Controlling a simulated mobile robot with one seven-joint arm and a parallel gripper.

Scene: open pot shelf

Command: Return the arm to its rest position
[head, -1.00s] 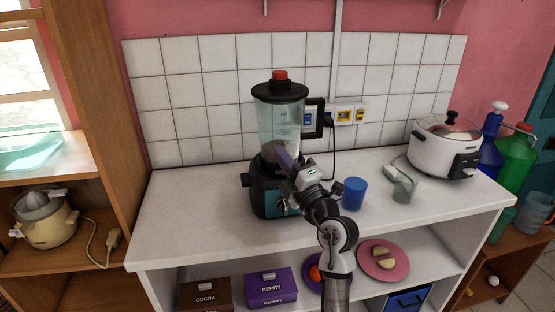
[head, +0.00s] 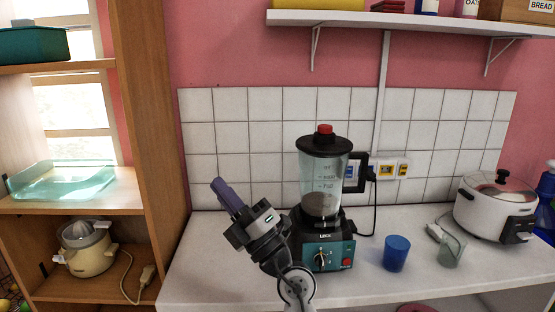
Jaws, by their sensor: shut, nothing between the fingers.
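My gripper (head: 221,186) is raised in front of the counter, left of the blender, with its purple fingers pointing up and to the left. The fingers are together with nothing between them. My arm comes up from the bottom of the head view, in front of the white counter (head: 200,270). The gripper is apart from the blender (head: 325,185), which stands upright on the counter with its black lid and red cap on and some dark contents low in its jar.
A wooden shelf (head: 147,130) at left holds a juicer (head: 86,248) and a glass dish (head: 62,181). A wall shelf (head: 420,22) hangs above.

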